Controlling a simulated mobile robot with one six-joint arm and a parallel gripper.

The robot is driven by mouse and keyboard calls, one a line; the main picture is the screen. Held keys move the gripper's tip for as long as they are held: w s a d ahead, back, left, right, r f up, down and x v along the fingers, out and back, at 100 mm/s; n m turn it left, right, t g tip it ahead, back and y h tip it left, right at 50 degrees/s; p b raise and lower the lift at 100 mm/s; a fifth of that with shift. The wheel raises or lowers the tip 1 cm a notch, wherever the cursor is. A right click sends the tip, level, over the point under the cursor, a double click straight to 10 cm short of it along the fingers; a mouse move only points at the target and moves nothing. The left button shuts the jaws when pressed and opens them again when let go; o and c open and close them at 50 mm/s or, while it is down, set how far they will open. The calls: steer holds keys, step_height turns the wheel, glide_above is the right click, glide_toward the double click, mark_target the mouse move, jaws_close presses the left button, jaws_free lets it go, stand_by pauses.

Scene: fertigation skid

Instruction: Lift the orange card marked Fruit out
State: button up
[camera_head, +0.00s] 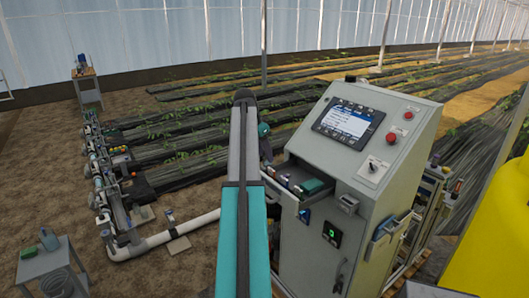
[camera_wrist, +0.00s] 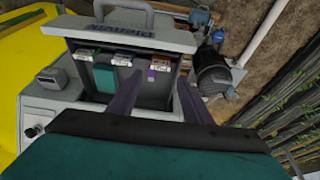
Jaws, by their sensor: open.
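An open drawer (camera_wrist: 85,90) of the grey cabinet holds several cards with coloured tops, seen in the wrist view. The drawer also shows in the head view (camera_head: 290,190).
The drawer's grey front (camera_wrist: 125,32) stands up beyond the cards. The cabinet's sloped panel carries a screen (camera_head: 348,122) and red buttons. A pump motor (camera_wrist: 212,75) and pipes lie beside the drawer. A yellow tank (camera_head: 495,240) stands at right.

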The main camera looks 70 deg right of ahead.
mark_target(271, 169)
steer(key=shift+f, duration=0.15)
steer(key=shift+b+x, duration=1.85)
steer(key=shift+x, duration=2.5)
steer(key=c, duration=1)
steer(key=shift+r+p, duration=0.4)
steer(key=shift+r, duration=0.45)
steer(key=shift+r+p, duration=1.5)
steer(key=shift+r, duration=2.65)
